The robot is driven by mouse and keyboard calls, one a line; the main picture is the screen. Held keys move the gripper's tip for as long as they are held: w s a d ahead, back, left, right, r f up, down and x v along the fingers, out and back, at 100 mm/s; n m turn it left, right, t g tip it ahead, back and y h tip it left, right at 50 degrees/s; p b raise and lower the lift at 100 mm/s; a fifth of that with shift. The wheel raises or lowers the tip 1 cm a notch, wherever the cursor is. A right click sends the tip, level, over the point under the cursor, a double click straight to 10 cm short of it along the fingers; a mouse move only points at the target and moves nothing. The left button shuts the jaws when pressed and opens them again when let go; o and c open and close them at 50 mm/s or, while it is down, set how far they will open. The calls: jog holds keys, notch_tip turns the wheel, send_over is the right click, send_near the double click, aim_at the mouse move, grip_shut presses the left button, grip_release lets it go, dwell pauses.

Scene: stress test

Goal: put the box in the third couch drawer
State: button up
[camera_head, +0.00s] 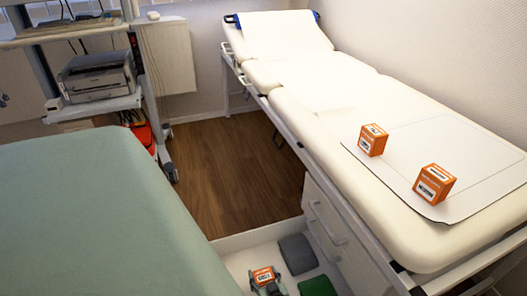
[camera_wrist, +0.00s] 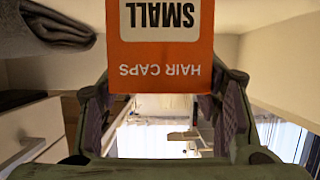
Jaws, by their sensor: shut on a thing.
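An orange box (camera_head: 264,275) with a white label is held in my gripper (camera_head: 268,285) at the bottom of the head view. In the wrist view the orange box (camera_wrist: 160,70) reads "SMALL" and "HAIR CAPS" upside down, between the two fingers. The gripper is shut on it. The couch (camera_head: 310,85) has drawer fronts with handles (camera_head: 328,222) on its side. An open white drawer (camera_head: 245,238) extends from it, and the box is over or inside this drawer; its height above the floor of the drawer is unclear. Which drawer is open cannot be told for certain.
A grey folded cloth (camera_head: 297,253) and a green item (camera_head: 318,287) lie in the drawer; grey cloth (camera_wrist: 55,25) also shows in the wrist view. Two more orange boxes (camera_head: 372,140) (camera_head: 434,184) stand on the couch. A green padded surface (camera_head: 90,215) is at left.

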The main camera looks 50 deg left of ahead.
jog(key=shift+f, duration=0.15)
jog(key=o, duration=1.2)
jog(key=shift+c, duration=0.2)
jog(key=shift+r, duration=0.35)
jog(key=shift+d, duration=0.35)
jog(key=v, duration=0.6)
jog(key=shift+s+d, duration=0.25)
jog(key=shift+d, duration=0.1)
jog(key=shift+r, duration=0.1)
